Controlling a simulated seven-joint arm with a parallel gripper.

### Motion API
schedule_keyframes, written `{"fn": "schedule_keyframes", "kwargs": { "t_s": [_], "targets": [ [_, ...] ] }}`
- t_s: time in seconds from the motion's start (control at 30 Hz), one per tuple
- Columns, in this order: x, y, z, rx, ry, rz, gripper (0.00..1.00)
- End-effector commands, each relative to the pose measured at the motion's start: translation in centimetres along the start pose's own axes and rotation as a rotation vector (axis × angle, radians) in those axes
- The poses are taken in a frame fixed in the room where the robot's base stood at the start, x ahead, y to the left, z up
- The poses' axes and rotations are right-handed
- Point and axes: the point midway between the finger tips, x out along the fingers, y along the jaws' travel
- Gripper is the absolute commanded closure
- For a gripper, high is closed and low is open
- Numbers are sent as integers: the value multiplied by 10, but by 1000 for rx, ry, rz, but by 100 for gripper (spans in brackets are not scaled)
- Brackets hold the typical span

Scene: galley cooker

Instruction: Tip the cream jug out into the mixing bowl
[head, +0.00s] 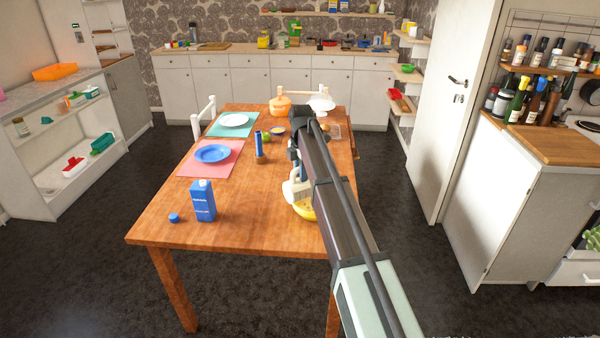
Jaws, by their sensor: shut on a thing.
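A white cream jug (290,191) shows beside my arm near the right side of the wooden table, partly hidden by the arm. My gripper (296,172) points down at the jug and is shut on it; the fingertips are hard to make out. A yellow, rounded thing (305,211), which looks like a bowl, is just below the jug and mostly hidden by my arm. I cannot tell whether the jug touches it or is tilted. A white bowl (320,103) stands at the table's far end; I cannot tell which is the mixing bowl.
A blue carton (203,201) and a blue cap (174,218) stand at the table's near left. A blue plate (212,153) lies on a pink mat (190,170). A blue upright item (259,145) and an orange pot (280,105) stand farther back. The front middle is clear.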

Motion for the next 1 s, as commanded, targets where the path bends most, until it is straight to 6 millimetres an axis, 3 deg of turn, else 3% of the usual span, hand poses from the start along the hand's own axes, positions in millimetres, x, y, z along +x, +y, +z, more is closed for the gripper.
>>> {"fn": "schedule_keyframes", "kwargs": {
  "t_s": [0.37, 0.73, 1.0],
  "targets": [
    [0, 0, 0, -1, 3, 0, 100],
    [-4, -1, -18, -2, -155, 0, 100],
    [-4, 0, -17, 0, -161, -1, 100]
  ]
}}
